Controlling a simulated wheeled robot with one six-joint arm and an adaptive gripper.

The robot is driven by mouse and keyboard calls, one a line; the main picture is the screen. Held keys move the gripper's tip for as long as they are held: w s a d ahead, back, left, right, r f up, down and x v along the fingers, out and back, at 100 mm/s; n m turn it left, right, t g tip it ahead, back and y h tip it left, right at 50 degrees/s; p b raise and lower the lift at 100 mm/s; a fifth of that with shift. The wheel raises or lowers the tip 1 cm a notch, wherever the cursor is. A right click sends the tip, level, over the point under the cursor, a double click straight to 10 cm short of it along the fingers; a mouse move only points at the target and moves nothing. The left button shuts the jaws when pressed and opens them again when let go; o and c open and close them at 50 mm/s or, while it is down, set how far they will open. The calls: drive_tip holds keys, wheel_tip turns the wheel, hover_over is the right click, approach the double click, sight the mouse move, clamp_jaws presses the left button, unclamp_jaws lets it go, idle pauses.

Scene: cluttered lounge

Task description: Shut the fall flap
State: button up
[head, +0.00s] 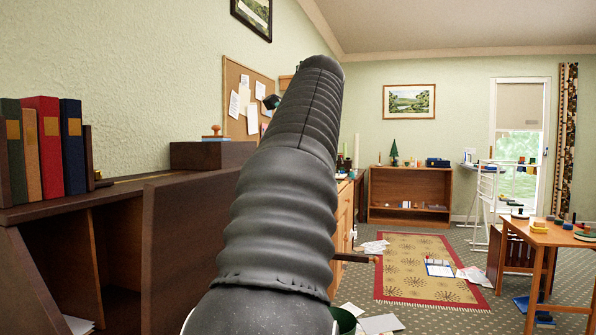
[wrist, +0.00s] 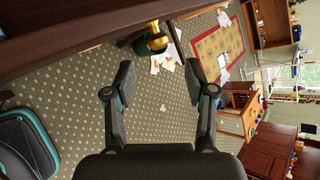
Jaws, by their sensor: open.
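A dark wooden bureau (head: 45,215) stands at the left in the head view, with part of its inside showing. A broad dark panel (head: 190,245), which looks like the fall flap, stands out from it behind my arm. I cannot tell its exact angle. In the wrist view a dark wooden board (wrist: 70,38) crosses the upper left; it may be the flap or the bureau. My gripper (wrist: 160,80) is open and empty, its fingers apart over the carpet. My arm hides the gripper in the head view.
A dark bar with a brass-coloured end (head: 355,258) juts out right of my arm. A green bin (head: 344,320) stands below it. Books (head: 47,148) stand on the bureau. A blue-rimmed object (wrist: 28,145) is at lower left. Papers lie near the rug (head: 425,297).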

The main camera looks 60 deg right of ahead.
drive_tip(key=v, duration=0.3)
drive_tip(key=shift+s+r, duration=0.1)
idle(0.6)
